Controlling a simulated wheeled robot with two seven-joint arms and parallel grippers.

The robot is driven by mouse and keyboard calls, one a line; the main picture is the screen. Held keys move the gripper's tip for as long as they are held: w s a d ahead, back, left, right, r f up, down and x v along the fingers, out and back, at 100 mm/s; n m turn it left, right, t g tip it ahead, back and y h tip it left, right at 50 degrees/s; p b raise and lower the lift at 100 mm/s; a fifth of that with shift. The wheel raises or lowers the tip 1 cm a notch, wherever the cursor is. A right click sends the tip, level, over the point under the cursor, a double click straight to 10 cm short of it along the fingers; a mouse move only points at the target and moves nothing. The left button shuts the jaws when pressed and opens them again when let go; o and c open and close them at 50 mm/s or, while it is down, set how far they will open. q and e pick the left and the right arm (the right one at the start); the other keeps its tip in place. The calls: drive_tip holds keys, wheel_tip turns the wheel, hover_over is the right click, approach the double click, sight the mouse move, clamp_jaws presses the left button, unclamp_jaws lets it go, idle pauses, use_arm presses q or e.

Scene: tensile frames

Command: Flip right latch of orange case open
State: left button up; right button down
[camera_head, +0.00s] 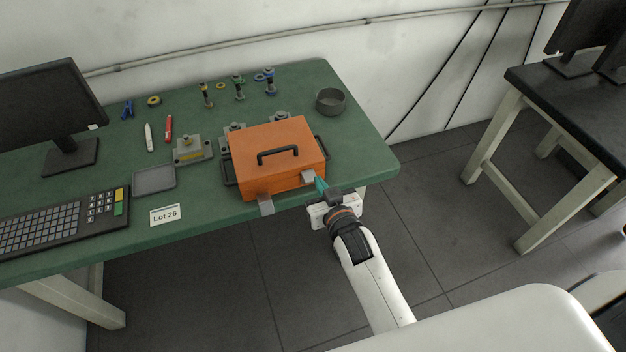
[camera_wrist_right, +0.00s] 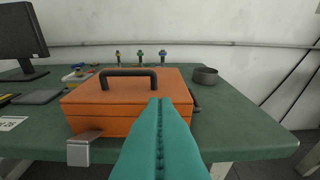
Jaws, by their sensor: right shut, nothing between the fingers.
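The orange case (camera_head: 283,143) lies closed on the green table, its black handle (camera_head: 278,153) on the lid. Its grey left latch (camera_head: 266,205) sticks out low from the front; it also shows in the right wrist view (camera_wrist_right: 78,152). The grey right latch (camera_head: 308,175) sits higher on the front face. My right gripper (camera_head: 320,185), with teal fingers, is shut and empty, its tips right beside the right latch; I cannot tell whether they touch. In the right wrist view the fingers (camera_wrist_right: 157,105) hide that latch. My left gripper is not in view.
A grey bowl (camera_head: 330,101) stands behind the case to the right. A grey fixture (camera_head: 190,149), a shallow tray (camera_head: 154,179), a Lot 26 card (camera_head: 165,215) and a keyboard (camera_head: 65,222) lie to the left. The table's right end is clear.

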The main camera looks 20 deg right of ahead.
sight(313, 171)
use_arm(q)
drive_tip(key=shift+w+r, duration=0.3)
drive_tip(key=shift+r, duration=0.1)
use_arm(e)
drive_tip(key=w+f, duration=0.5)
drive_tip(key=shift+w+f, duration=0.15)
drive_tip(key=shift+w, duration=0.15)
drive_tip(key=shift+a, duration=0.1)
